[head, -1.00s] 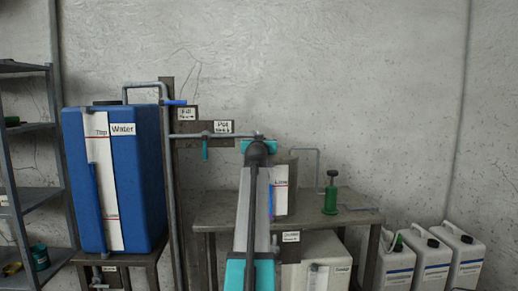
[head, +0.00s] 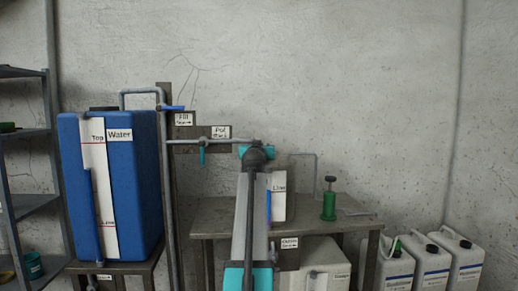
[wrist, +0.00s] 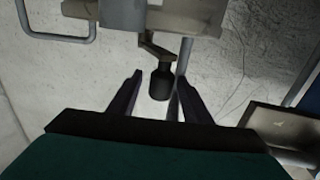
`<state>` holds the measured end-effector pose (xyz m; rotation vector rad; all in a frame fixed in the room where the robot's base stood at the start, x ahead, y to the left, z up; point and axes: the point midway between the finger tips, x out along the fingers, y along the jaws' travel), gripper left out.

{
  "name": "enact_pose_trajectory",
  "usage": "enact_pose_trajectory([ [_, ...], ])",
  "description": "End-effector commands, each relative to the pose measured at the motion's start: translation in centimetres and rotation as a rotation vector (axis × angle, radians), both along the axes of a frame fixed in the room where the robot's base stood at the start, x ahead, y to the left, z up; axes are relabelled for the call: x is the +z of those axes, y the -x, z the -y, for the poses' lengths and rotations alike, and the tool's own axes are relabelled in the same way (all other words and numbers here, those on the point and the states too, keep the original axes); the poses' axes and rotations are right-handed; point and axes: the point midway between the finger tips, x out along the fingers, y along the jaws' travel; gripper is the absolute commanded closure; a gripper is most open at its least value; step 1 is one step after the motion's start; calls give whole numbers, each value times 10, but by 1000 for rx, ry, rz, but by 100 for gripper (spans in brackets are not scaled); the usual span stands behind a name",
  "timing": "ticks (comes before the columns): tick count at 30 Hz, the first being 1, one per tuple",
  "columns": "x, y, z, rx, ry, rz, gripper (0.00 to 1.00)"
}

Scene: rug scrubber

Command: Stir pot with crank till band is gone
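In the wrist view a crank's dark upright-looking handle (wrist: 160,84) hangs from a bent metal arm (wrist: 154,48). My gripper (wrist: 160,70) is open, with one finger on each side of the handle and visible gaps. In the head view the pot (head: 293,195), a grey vessel with a white strip marked "Line", stands on the metal table, partly hidden by my arm. The crank and my gripper are hidden behind my arm there. I cannot make out the band or the pot's contents.
A blue water tank (head: 140,190) stands left, beside pipes and a valve signed "Pot" (head: 220,131). A green hand pump (head: 329,205) stands on the metal table (head: 345,228), right of the pot. White jugs (head: 430,268) stand right. Shelves (head: 25,140) are far left.

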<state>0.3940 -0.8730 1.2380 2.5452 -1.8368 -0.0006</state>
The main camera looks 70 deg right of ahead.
Motion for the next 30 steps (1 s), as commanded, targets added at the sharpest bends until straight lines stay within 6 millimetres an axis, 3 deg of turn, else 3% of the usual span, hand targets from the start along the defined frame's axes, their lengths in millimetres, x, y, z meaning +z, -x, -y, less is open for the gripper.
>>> enact_pose_trajectory([
  [11,-1,3,-10,1,0,1,55],
  [30,-1,21,-70,2,0,1,55],
])
